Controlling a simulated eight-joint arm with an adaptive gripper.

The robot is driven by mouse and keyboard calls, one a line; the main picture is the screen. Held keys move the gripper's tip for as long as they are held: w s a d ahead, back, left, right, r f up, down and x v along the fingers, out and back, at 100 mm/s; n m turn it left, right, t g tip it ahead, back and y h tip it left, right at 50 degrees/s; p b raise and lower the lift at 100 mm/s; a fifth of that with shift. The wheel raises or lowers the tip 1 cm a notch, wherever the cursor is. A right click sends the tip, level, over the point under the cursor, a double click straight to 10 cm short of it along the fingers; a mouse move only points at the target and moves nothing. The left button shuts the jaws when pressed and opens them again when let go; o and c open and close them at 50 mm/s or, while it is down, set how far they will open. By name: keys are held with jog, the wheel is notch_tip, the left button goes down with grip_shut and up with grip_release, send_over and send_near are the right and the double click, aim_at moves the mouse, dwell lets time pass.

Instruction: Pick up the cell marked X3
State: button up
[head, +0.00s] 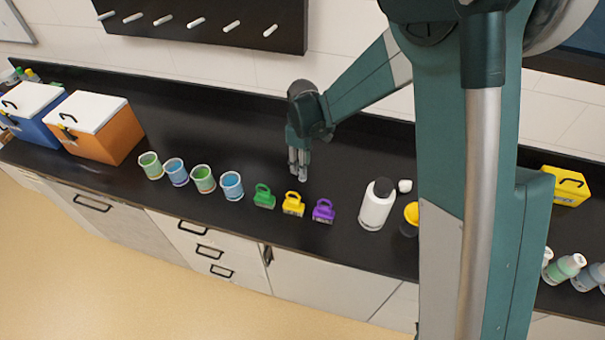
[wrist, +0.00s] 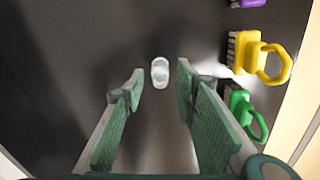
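Three small handled blocks stand in a row on the black counter: green (head: 264,199), yellow (head: 293,207) and purple (head: 323,214). No X3 mark can be read on any of them. My gripper (head: 298,171) points down over the counter behind this row. In the wrist view my gripper (wrist: 160,82) is open, its green-padded fingers apart. A small whitish, clear object (wrist: 160,72) shows between and beyond the fingertips, with no visible contact. The yellow block (wrist: 246,54) and green block (wrist: 240,106) lie to the right of the fingers; the purple block (wrist: 247,3) is cut off at the top.
Several cups (head: 203,179) stand left of the blocks. A white bottle (head: 376,205) stands to their right. Orange (head: 118,140) and blue (head: 30,115) boxes stand at the far left. A peg board (head: 210,20) hangs on the wall. The counter behind the cups is clear.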

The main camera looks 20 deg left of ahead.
jog(key=shift+f, duration=0.75)
jog(key=c, duration=0.8)
